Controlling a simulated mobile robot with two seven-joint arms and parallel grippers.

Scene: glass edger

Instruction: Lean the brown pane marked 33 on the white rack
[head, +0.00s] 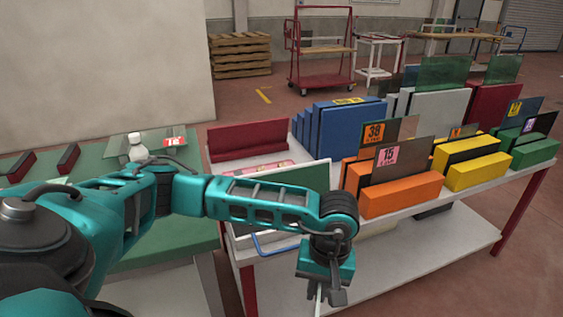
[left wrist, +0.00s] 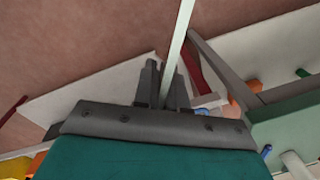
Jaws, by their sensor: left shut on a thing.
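My left gripper (head: 328,294) hangs low in front of the table's near edge. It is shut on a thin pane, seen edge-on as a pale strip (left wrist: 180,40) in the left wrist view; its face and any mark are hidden. A brownish pane with an orange label (head: 374,133) stands in the orange rack (head: 400,194); its number looks like 38, 39 or 33. A brownish pane with a pink label (head: 387,155), apparently 15, stands in front of it. A white rack (head: 440,105) behind holds a green pane (head: 444,71). My right gripper is out of view.
Blue (head: 350,130), yellow (head: 474,172), green (head: 535,152) and red (head: 492,105) racks crowd the table. A green bench (head: 180,222) with a white bottle (head: 137,147) is at left.

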